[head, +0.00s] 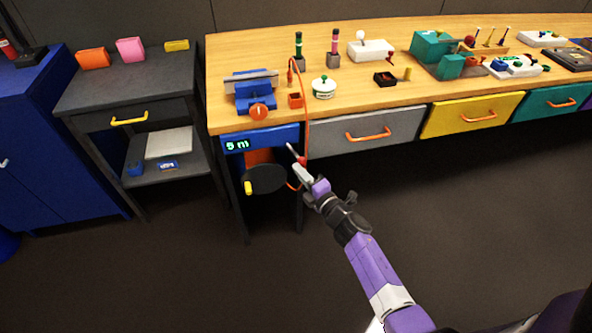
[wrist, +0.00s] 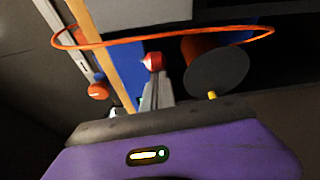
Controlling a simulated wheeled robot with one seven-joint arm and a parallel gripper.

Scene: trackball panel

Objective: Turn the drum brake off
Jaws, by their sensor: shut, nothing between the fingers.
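The drum's dark round disc (head: 265,180) with its yellow handle (head: 248,187) hangs under the bench's left end, in front of an orange drum part (head: 258,156). A red knob (head: 302,160) sits by a short grey rod (head: 292,150) at the right of the blue display panel (head: 262,139); it may be the brake. My gripper (head: 297,167) is shut and empty, its tips at or very near the red knob. In the wrist view the red knob (wrist: 152,62) is just beyond the fingertips (wrist: 155,80), right of the blue panel. Contact cannot be told.
An orange cable (head: 307,110) loops from the benchtop down past the panel, close to my gripper. A blue vise (head: 255,95) stands above the panel. The floor in front is clear.

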